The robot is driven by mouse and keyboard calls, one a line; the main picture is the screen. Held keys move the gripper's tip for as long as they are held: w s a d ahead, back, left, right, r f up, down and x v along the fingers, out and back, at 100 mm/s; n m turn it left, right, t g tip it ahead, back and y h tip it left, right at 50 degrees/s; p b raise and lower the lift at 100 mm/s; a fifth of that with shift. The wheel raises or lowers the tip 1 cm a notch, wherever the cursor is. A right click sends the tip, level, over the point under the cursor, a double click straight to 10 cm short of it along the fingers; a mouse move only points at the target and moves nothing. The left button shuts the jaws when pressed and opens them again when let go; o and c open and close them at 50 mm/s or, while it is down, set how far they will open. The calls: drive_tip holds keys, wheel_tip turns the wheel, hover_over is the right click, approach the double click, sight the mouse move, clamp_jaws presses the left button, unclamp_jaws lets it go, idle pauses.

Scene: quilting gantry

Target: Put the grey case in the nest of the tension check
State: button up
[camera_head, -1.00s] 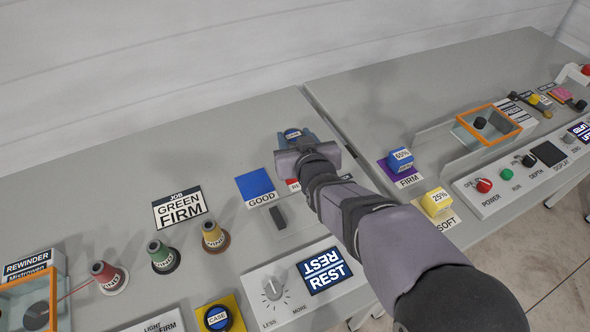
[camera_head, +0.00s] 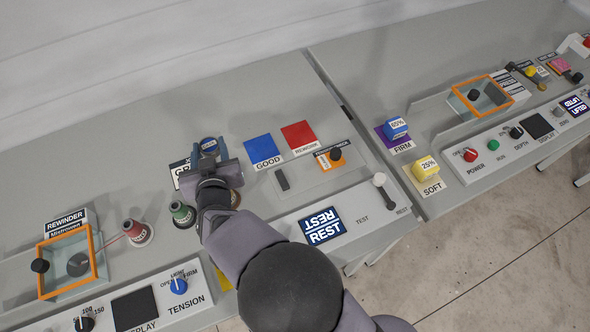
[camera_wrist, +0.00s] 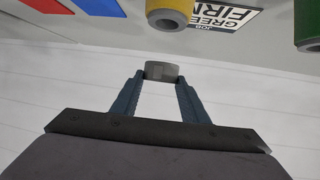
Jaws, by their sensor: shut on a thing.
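My gripper (camera_head: 208,156) is shut on a small round grey case (camera_wrist: 162,71), held at the fingertips in the wrist view. The tension check (camera_head: 310,177) is a pale plate to the right of my gripper, with an orange square (camera_head: 323,162), a black knob (camera_head: 335,153) and a dark upright piece (camera_head: 282,180). I cannot make out its nest clearly.
Green (camera_head: 182,213) and red (camera_head: 137,231) thread cones stand close below and left of my gripper. Blue (camera_head: 262,150) and red (camera_head: 298,137) pads lie right. A clear orange-rimmed box (camera_head: 70,288) is at the left. The table behind my gripper is clear.

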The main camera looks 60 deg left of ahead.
drive_tip(key=shift+w+d+r+m+t, duration=0.15)
drive_tip(key=shift+w+m+t, duration=0.1)
drive_tip(key=shift+m+t, duration=0.3)
drive_tip(key=w+d+m+t+h, duration=0.3)
drive_tip(key=w+m+t, duration=0.25)
drive_tip(key=w, duration=0.45)
drive_tip(key=r+m+t+h, duration=0.1)
drive_tip(key=m+t+h, duration=0.2)
hover_over(295, 180)
wheel_tip(295, 180, down, 6)
drive_tip(key=b, duration=0.6)
drive_tip(key=shift+f, duration=0.15)
wheel_tip(295, 180, down, 4)
drive_tip(key=b, duration=0.3)
drive_tip(key=shift+b, duration=0.35)
drive_tip(key=shift+r, duration=0.2)
